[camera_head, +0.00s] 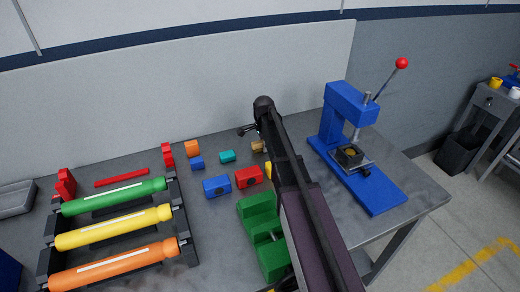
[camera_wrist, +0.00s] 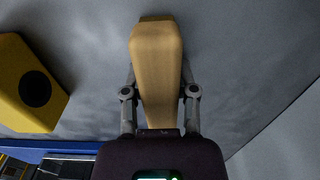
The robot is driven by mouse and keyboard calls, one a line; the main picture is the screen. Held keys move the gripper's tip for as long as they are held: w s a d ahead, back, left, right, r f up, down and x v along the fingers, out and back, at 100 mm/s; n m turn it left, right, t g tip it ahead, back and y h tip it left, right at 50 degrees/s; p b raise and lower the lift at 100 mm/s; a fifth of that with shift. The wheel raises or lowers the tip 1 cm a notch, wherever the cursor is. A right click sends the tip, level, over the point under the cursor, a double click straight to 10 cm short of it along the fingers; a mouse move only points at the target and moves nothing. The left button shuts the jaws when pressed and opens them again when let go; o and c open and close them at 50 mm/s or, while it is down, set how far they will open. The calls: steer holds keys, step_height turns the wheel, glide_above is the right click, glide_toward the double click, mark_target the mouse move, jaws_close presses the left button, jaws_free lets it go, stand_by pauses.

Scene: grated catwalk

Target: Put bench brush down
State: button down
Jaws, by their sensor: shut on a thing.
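The bench brush shows in the wrist view as a long tan wooden body (camera_wrist: 158,70) between the two fingers of my gripper (camera_wrist: 160,95). My gripper is shut on it, with a finger against each side. No bristles show, and I cannot tell whether its far end touches the grey surface. In the head view my gripper (camera_head: 249,129) is at the far end of my arm, over the back of the workbench (camera_head: 225,265), mostly hidden by the arm. A small tan piece (camera_head: 258,146) shows beside the arm; I cannot tell whether it is the brush.
A yellow block (camera_wrist: 28,85) with a dark hole lies left of the brush. Blue (camera_head: 217,186) and red (camera_head: 249,177) blocks and a green vise-like fixture (camera_head: 258,212) are near my arm. A blue press (camera_head: 350,115) stands right; a rack of colored rollers (camera_head: 186,240) is left.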

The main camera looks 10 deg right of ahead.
steer(key=shift+f, duration=0.2)
steer(key=shift+c, duration=2)
jaws_free()
steer(key=shift+r, duration=0.15)
step_height(320, 180, up, 12)
steer(key=p, duration=1.2)
